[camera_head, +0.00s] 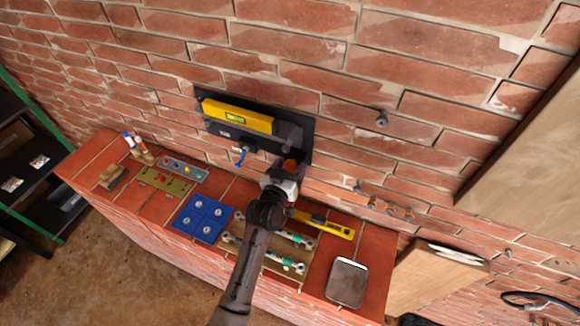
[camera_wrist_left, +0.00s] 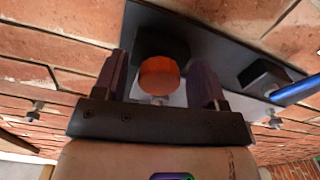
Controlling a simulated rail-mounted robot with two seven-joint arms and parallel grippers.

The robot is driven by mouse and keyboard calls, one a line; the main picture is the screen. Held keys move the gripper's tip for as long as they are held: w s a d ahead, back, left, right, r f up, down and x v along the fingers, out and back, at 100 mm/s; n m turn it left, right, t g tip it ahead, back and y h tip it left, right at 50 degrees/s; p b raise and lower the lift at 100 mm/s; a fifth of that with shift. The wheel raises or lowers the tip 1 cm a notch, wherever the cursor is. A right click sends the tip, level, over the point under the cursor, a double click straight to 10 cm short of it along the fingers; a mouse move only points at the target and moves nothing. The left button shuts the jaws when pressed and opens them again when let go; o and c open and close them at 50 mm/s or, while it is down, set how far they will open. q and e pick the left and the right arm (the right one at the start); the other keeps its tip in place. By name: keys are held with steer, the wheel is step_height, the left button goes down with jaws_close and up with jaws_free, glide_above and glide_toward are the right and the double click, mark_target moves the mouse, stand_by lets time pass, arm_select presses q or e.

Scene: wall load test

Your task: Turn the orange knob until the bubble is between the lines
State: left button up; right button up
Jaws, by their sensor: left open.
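The orange knob (camera_wrist_left: 159,77) sits on a dark block on the wall panel. In the left wrist view it lies between the two spread fingers of my left gripper (camera_wrist_left: 161,85); I cannot tell if they touch it. In the head view the knob (camera_head: 289,166) is partly hidden by my left gripper (camera_head: 286,175). The yellow level (camera_head: 238,116) is fixed across the dark panel (camera_head: 300,130), with a green vial (camera_head: 236,114). The bubble and lines are too small to make out. My right gripper is out of view.
A blue handle (camera_head: 241,156) sticks out left of the knob. Below, a brick ledge (camera_head: 316,277) holds a blue tile (camera_head: 202,218), a yellow level-like tool (camera_head: 325,224), a grey tray (camera_head: 346,282) and boards with fittings. A metal peg (camera_head: 382,118) juts from the wall.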

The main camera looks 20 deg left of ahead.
arm_select(q)
steer(key=c, duration=0.9)
steer(key=n+p, duration=0.2)
steer(key=shift+r+n, duration=0.15)
steer(key=shift+n, duration=0.15)
steer(key=shift+n+p, duration=0.6)
steer(key=shift+n, duration=0.9)
